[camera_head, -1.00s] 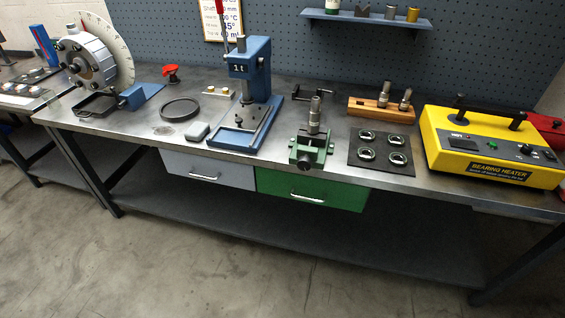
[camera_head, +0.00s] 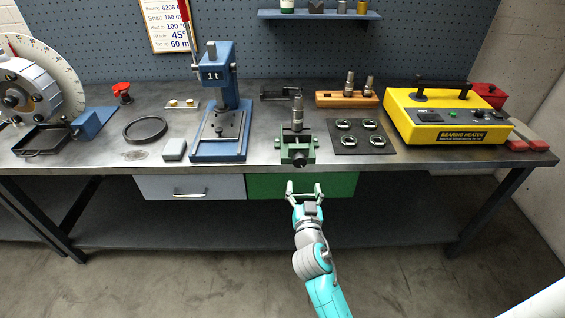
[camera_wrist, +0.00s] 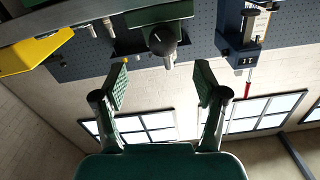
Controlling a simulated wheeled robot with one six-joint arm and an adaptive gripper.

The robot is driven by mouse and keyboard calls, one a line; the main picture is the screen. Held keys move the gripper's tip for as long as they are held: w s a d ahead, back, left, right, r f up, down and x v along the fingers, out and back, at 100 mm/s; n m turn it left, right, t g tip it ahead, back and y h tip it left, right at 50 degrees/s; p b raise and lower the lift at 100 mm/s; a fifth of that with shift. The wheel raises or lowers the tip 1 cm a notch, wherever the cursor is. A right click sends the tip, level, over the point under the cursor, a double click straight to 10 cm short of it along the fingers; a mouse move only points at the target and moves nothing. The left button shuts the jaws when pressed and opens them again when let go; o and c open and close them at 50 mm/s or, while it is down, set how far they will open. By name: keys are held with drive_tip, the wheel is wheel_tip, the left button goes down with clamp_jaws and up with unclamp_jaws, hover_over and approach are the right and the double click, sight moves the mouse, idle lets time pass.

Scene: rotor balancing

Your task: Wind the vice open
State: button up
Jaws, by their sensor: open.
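The green vice (camera_head: 298,152) stands at the bench's front edge, with a grey metal shaft-like piece (camera_head: 297,112) upright in it. In the wrist view its dark round front knob (camera_wrist: 163,41) shows beyond my fingertips, near the top middle. My gripper (camera_head: 304,187) is open and empty, in front of the green drawer and just below the vice. In the wrist view its two fingers (camera_wrist: 160,88) are spread wide, with nothing between them. The fingers are apart from the vice. How far the vice jaws are open cannot be told.
A blue press (camera_head: 222,110) stands left of the vice. A dark mat (camera_head: 361,150) with several rings lies to its right, then a yellow bearing heater (camera_head: 440,118). The green drawer (camera_head: 335,185) is below the bench top (camera_head: 270,160). The floor in front is clear.

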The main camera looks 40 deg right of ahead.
sight(300, 164)
drive_tip(key=x, duration=1.1)
drive_tip(key=shift+w+r, duration=0.35)
drive_tip(key=shift+r, duration=0.05)
drive_tip(key=c, duration=1.2)
